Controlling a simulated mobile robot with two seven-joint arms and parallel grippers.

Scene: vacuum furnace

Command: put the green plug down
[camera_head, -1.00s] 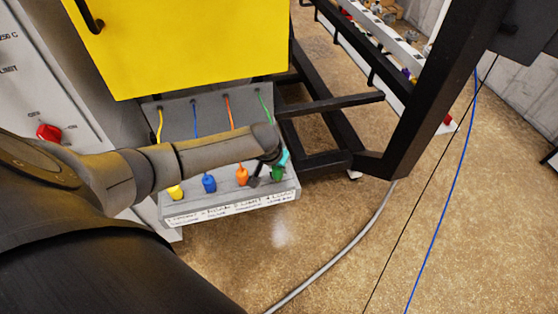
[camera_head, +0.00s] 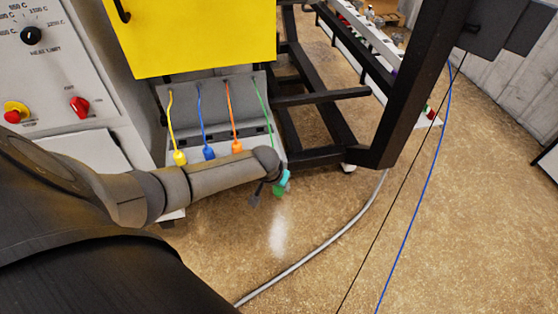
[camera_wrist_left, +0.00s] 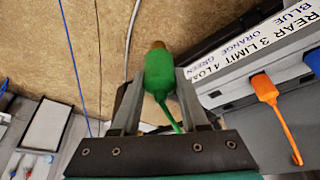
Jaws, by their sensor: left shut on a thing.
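My left gripper (camera_wrist_left: 159,88) is shut on the green plug (camera_wrist_left: 160,70), with one finger on each side of its body. In the head view the green plug (camera_head: 279,190) hangs past the front right edge of the grey socket panel (camera_head: 180,110), over the floor. Its green cable (camera_head: 262,100) runs back up to the panel. In the head view my left gripper (camera_head: 268,190) is partly hidden by its own wrist. My right gripper is not in view.
Yellow (camera_head: 179,157), blue (camera_head: 209,152) and orange (camera_head: 236,146) plugs stand along the panel's front. A black frame (camera_head: 400,110) stands to the right. A grey cable (camera_head: 320,245) lies on the floor. The front floor is open.

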